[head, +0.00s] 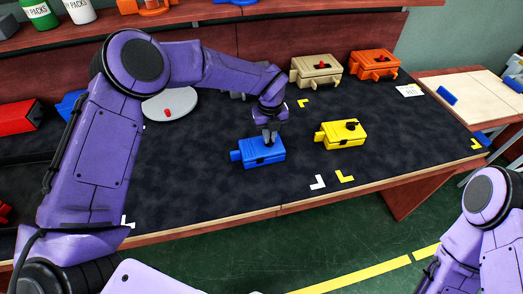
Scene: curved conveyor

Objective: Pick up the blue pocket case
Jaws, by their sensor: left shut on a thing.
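The blue pocket case (260,152) sits on the dark conveyor surface (220,190) in the middle of the head view. My left gripper (269,138) comes down on it from above and is shut on its top. Its fingertips are small and partly hidden against the case. The case looks level and at the surface; I cannot tell whether it is lifted. My right arm shows at the lower right, but its gripper is out of view.
A yellow case (341,134) stands close to the right of the blue one. Beige (316,70) and orange (374,65) cases stand behind. A grey round plate (170,105) and a red case (15,117) are to the left. The front surface is clear.

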